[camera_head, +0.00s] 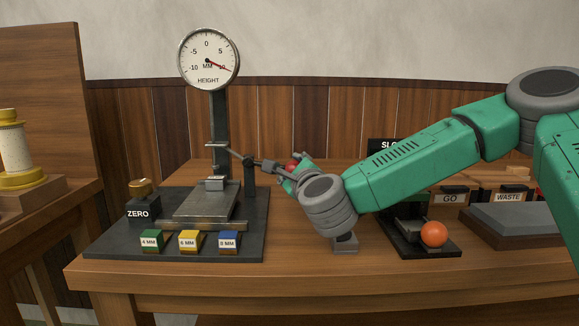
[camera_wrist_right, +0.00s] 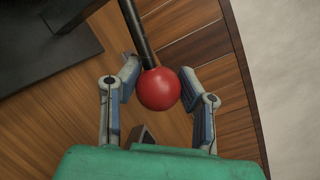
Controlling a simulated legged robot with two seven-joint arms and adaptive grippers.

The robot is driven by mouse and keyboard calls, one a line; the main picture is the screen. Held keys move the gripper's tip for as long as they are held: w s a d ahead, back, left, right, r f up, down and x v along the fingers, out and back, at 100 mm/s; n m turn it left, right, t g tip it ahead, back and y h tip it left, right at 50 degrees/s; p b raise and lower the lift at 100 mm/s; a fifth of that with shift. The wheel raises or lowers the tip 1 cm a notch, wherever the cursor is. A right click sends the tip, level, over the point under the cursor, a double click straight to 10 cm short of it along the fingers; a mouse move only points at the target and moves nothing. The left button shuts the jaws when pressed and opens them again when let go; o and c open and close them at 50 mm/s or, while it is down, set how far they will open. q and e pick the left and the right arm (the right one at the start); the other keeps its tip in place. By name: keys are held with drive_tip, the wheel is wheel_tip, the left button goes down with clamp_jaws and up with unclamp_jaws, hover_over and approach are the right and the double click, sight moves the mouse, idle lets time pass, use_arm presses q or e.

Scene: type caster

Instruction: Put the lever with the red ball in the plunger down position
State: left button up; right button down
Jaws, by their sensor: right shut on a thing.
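The height gauge (camera_head: 219,115) stands on a dark base at the left of the table. Its lever (camera_head: 262,164) runs from the column past a short post, sloping down to the right, and ends in a red ball (camera_head: 292,165). My right gripper (camera_head: 289,173) is shut on the red ball. In the right wrist view the red ball (camera_wrist_right: 158,89) sits between both fingers, with the dark lever rod (camera_wrist_right: 136,30) running away from it. The plunger foot (camera_head: 215,183) is over the metal plate; I cannot tell whether they touch. My left gripper is out of view.
The dial (camera_head: 208,60) needle points right, near 10. An orange ball (camera_head: 434,234) sits on a black stand. GO and WASTE labels (camera_head: 508,197) are at right.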

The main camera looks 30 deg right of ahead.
drive_tip(key=shift+w+d+r+n+g+p, duration=0.1)
drive_tip(key=shift+r+n+g+p, duration=0.25)
drive_tip(key=shift+r+n+p, duration=1.45)
drive_tip(key=shift+w+r+n+g+p, duration=0.1)
drive_tip(key=shift+r+n+g+p, duration=0.5)
drive_tip(key=shift+p, duration=2.4)
drive_tip(key=shift+w+r+n+p, duration=0.1)
drive_tip(key=shift+r+n+p, duration=0.4)
drive_tip(key=shift+p, duration=0.4)
drive_tip(key=shift+r, duration=0.1)
drive_tip(key=shift+a, duration=0.2)
drive_tip(key=c, duration=1.3)
unclamp_jaws()
drive_tip(key=shift+c, duration=0.2)
drive_tip(key=o, duration=0.3)
drive_tip(key=shift+d, duration=0.1)
drive_tip(key=shift+d+f, duration=0.2)
